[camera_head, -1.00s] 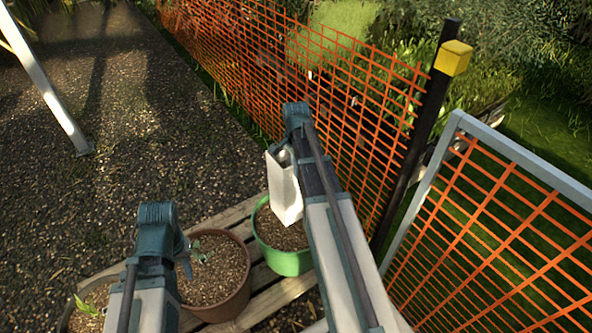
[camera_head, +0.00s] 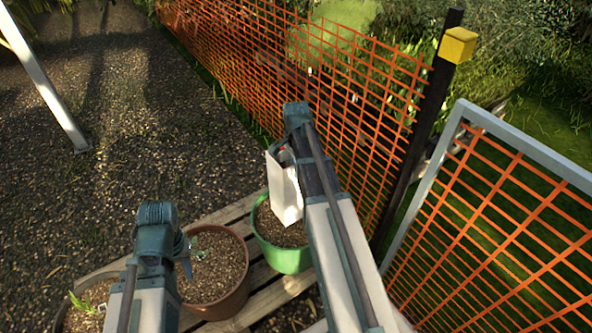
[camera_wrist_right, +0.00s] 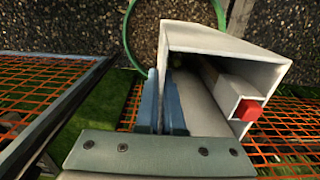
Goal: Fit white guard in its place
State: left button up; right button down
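The white guard (camera_head: 287,196) is a square, open-topped tube at the green pot (camera_head: 283,258). Its lower end is over the pot's soil; I cannot tell whether it touches. In the right wrist view, the guard (camera_wrist_right: 205,40) opens toward the camera. The fingers of my right gripper (camera_wrist_right: 164,85) straddle its left wall, one inside and one outside. A pale square stake with a red end (camera_wrist_right: 248,110) lies along the guard's right side within the opening. My left gripper (camera_head: 186,262) hangs over the brown pot (camera_head: 238,296); its finger gap is hidden.
The pots stand on a slatted wooden pallet (camera_head: 232,212). Orange mesh fencing (camera_head: 360,95) runs behind, with a black post (camera_head: 425,130) and a grey-framed mesh panel (camera_head: 520,150) on the right. Open gravel (camera_head: 130,130) lies to the left.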

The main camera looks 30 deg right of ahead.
notch_tip(320, 180, down, 4)
jog(key=b, duration=0.3)
dwell(0.6)
jog(key=shift+r, duration=0.1)
jog(key=c, duration=1)
grip_release()
jog(key=shift+o, duration=0.2)
jog(key=shift+r, duration=0.15)
notch_tip(320, 180, up, 14)
jog(key=p, duration=1.3)
jog(key=shift+f, duration=0.2)
